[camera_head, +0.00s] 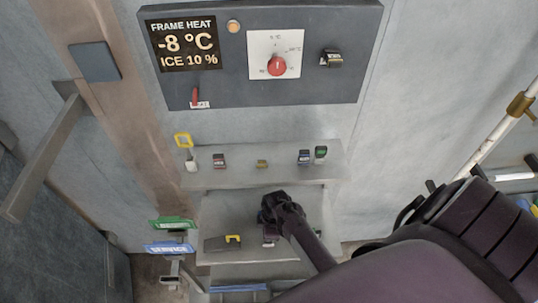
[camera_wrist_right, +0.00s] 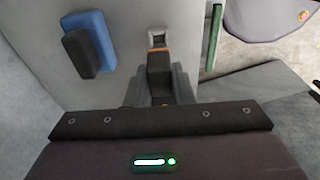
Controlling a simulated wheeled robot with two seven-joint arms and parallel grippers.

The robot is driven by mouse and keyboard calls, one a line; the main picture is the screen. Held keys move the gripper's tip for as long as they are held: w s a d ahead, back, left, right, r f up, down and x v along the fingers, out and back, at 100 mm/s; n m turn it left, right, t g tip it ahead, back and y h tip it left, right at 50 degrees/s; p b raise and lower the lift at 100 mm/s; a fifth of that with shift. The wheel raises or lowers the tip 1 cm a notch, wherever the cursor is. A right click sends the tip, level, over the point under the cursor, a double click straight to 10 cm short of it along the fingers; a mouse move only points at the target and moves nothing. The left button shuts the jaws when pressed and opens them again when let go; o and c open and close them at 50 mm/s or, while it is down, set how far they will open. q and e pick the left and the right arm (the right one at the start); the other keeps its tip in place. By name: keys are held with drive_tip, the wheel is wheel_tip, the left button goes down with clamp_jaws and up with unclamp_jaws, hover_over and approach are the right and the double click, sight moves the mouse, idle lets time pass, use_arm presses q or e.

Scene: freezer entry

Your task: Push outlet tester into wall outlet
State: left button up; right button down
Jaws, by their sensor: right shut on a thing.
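My right gripper (camera_head: 275,212) reaches in from the right, over the lower ledge of the grey wall unit. In the right wrist view its fingers (camera_wrist_right: 160,82) are shut on a dark block with an orange band (camera_wrist_right: 159,60), which looks like the outlet tester. Straight ahead of the block is a small light-framed socket (camera_wrist_right: 157,36), which looks like the wall outlet. The block's far end lies at the socket's near edge; I cannot tell whether they touch. In the head view my gripper hides most of the block. My left gripper is not in view.
A dark panel (camera_head: 350,88) above carries a display (camera_head: 186,43) and red knob (camera_head: 277,66). A shelf (camera_head: 240,179) with several small items runs above my gripper. A yellow hook-shaped item (camera_head: 233,238) lies to its left.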

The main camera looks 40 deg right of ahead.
drive_tip(key=shift+r+p, duration=0.3)
drive_tip(key=shift+r, duration=1.65)
